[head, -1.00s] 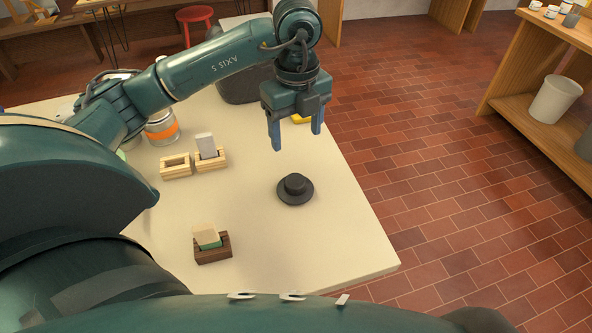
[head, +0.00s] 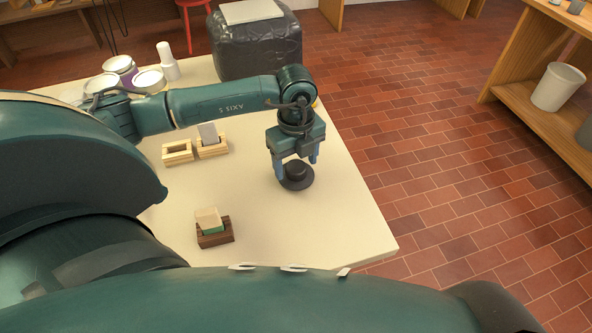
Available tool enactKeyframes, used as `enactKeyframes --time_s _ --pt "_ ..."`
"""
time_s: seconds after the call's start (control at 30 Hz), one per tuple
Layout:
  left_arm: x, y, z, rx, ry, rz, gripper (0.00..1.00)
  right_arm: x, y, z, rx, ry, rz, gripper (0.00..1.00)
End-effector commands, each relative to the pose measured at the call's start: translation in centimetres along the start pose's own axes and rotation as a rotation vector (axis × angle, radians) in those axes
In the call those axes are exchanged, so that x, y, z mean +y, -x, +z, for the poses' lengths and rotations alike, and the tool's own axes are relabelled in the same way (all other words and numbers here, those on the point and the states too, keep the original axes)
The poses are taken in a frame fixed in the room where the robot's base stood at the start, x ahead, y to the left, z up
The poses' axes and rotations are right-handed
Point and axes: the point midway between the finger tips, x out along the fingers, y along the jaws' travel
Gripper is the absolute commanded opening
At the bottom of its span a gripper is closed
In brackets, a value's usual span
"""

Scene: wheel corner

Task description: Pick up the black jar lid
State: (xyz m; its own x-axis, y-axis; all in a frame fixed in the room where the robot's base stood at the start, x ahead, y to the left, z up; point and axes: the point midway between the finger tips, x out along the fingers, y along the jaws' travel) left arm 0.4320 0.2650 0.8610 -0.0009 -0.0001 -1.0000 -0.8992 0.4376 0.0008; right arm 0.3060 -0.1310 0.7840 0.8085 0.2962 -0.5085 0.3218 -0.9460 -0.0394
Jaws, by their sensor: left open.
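The black jar lid (head: 296,178) lies on the cream table (head: 345,222) near its right edge. It is a flat round disc with a raised knob in its middle. My left gripper (head: 297,170) is open and low over the lid, with one finger on each side of the knob. I cannot tell whether the fingers touch the lid. My right gripper is not in view.
A brown wooden holder (head: 215,239) with a cream and green block stands at the front left. Two pale wooden holders (head: 178,152) stand further back. Jars (head: 120,66), a white bottle (head: 167,62) and a dark wrapped box (head: 257,48) stand at the back.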

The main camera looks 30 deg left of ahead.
Motion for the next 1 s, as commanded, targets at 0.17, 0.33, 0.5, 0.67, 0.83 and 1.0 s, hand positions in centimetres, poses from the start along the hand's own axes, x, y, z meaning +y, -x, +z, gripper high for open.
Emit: enactKeyframes --time_s 0.17,0.33,0.5,0.67,0.83,1.0 --pt "-0.02 -0.45 0.01 0.000 0.000 -0.001 0.68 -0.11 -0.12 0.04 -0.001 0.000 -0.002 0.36" --pt "-0.03 -0.42 0.00 0.000 0.000 -0.001 0.62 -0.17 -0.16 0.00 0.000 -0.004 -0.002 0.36" --pt "-0.03 -0.40 -0.01 0.000 0.000 -0.001 0.48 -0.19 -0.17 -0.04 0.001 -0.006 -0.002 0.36" --pt "-0.03 -0.38 -0.01 0.000 0.000 -0.001 0.35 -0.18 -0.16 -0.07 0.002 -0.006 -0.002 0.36" --pt "-0.03 -0.38 -0.01 0.000 0.000 -0.001 0.21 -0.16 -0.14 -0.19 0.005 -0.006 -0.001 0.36" --pt "-0.04 -0.36 0.00 0.000 0.000 -0.001 0.19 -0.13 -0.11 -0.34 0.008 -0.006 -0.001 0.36"
